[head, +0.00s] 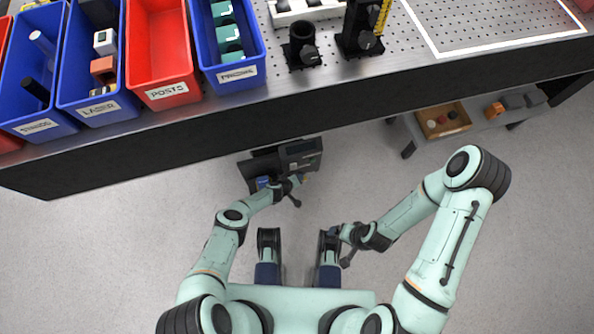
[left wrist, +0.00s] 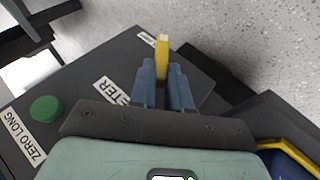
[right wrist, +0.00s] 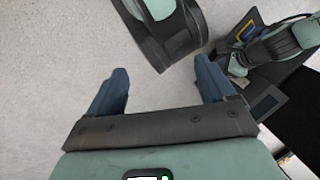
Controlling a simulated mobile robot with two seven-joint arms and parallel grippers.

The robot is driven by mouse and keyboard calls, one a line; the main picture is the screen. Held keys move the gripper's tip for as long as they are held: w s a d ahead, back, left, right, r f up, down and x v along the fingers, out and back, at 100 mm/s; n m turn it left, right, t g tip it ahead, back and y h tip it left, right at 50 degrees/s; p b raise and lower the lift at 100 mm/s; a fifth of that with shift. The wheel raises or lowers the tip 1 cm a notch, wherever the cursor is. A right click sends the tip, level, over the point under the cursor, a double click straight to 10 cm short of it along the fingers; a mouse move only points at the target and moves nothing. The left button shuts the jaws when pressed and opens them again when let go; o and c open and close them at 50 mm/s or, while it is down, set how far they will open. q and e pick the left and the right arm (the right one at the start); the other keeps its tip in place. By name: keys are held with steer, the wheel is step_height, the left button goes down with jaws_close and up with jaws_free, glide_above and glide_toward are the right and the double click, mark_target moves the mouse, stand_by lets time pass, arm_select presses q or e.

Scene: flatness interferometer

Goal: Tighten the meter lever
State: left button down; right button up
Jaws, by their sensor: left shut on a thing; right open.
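The meter is a dark grey box (head: 300,154) below the bench edge in the head view. In the left wrist view its top (left wrist: 75,75) carries a green button (left wrist: 45,108), a "ZERO LONG" label and a partly covered label ending in "TER". A yellow lever (left wrist: 162,50) with a pale tip stands between the blue fingers of my left gripper (left wrist: 162,72), which is shut on it. The lever's lower part is hidden by the fingers. My right gripper (right wrist: 160,88) is open and empty over the floor, away from the meter.
The bench (head: 330,98) carries blue and red bins on the left and black optical mounts (head: 302,46). A low shelf (head: 480,128) at right holds a wooden tray (head: 442,131) and small blocks. Grey floor between my arms is mostly free.

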arm_select(q)
steer(key=c, duration=1.1)
jaws_free()
steer(key=shift+p+v, duration=4.45)
steer(key=shift+v, duration=2.2)
arm_select(e)
steer(key=s+a+r+g, duration=0.2)
steer(key=s+r, duration=0.4)
steer(key=r, duration=0.2)
steer(key=shift+s+r+y, duration=0.2)
steer(key=shift+s+y, duration=0.05)
steer(key=shift+y, duration=0.15)
